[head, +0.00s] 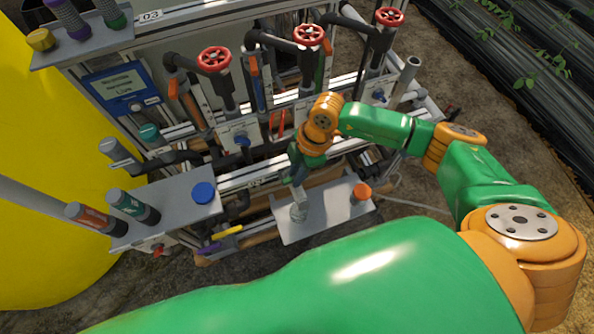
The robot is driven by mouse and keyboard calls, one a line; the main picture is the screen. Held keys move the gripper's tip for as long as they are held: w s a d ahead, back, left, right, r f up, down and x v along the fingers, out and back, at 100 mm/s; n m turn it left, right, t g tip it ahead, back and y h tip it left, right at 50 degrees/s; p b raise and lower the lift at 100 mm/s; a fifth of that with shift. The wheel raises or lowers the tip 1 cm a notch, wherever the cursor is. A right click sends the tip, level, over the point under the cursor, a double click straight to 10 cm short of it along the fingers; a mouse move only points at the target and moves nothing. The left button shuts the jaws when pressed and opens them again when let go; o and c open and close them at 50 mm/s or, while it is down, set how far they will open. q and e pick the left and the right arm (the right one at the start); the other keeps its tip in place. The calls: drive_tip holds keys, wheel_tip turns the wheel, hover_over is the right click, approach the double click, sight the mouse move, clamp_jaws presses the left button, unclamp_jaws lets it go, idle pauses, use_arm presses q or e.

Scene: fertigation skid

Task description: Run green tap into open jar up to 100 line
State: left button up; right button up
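A small clear-grey jar (298,212) stands upright on the low grey shelf (318,224) at the lower middle. Its level and 100 line are too small to read. My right gripper (296,180) points down just above and behind the jar, in front of the pipework. Its fingertips are small and dark, so I cannot tell whether they are open or touching anything. A green lever (320,72), possibly the green tap, shows below the middle red handwheel. My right arm hides part of the pipes and any outlet over the jar. My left gripper is not in view.
Red handwheels (214,59) top the pipes. An orange-capped item (361,191) stands on the low shelf's right end. A left shelf (172,216) holds a blue cap (204,192) and dark bottles (134,206). A yellow tank (45,130) fills the left.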

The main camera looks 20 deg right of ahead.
clamp_jaws()
drive_tip(key=shift+w+f+n+g+b, duration=0.15)
drive_tip(key=shift+f+n+g+b, duration=0.15)
drive_tip(key=shift+n+b, duration=0.55)
drive_tip(key=shift+r+n, duration=0.15)
drive_tip(key=shift+n, duration=0.8)
drive_tip(key=shift+r+g, duration=0.15)
drive_tip(key=shift+g, duration=0.15)
drive_tip(key=shift+f+n+h+b, duration=0.25)
drive_tip(key=shift+n+b, duration=0.2)
drive_tip(key=shift+n, duration=0.35)
drive_tip(key=shift+r+n, duration=0.15)
drive_tip(key=shift+n, duration=0.45)
drive_tip(key=shift+r+g, duration=0.1)
drive_tip(key=shift+g, duration=0.2)
idle(3.8)
